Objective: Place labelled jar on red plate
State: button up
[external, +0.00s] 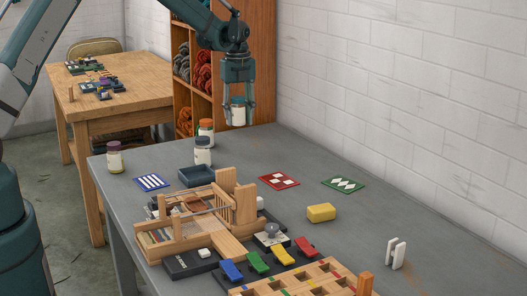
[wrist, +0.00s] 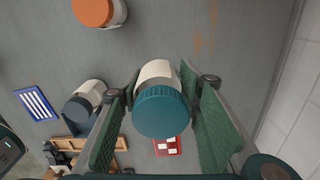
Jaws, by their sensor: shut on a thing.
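My gripper (external: 238,108) is shut on a jar with a teal lid (wrist: 160,110) and a pale band around its body. The jar also shows in the external view (external: 238,113), upright between the fingers, above the far part of the grey table. In the wrist view the gripper's two green pads (wrist: 165,120) flank the jar. The red plate (external: 279,181) is a flat square with white patches, lying on the table nearer the camera than the gripper. It also shows in the wrist view (wrist: 167,147), partly hidden behind the jar. Its visible top is clear.
An orange-lidded jar (external: 206,130), a grey-lidded jar (external: 202,152) and a purple-lidded jar (external: 115,158) stand to the left. A blue plate (external: 151,181), green plate (external: 343,185), dark tray (external: 187,177), yellow block (external: 321,212) and wooden loom (external: 245,205) surround the red plate.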

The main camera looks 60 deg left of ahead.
jog(key=shift+d, duration=0.15)
jog(key=w+d, duration=0.1)
jog(key=d, duration=1.2)
jog(key=p, duration=0.1)
send_over(279, 180)
jog(key=shift+d+r+m, duration=0.15)
jog(key=shift+r+m, duration=0.15)
jog(key=shift+r, duration=0.05)
jog(key=shift+f+b, duration=0.3)
jog(key=shift+f, duration=2.85)
jog(key=shift+f, duration=1.85)
jog(key=shift+f+b, duration=0.15)
jog(key=shift+b, duration=0.15)
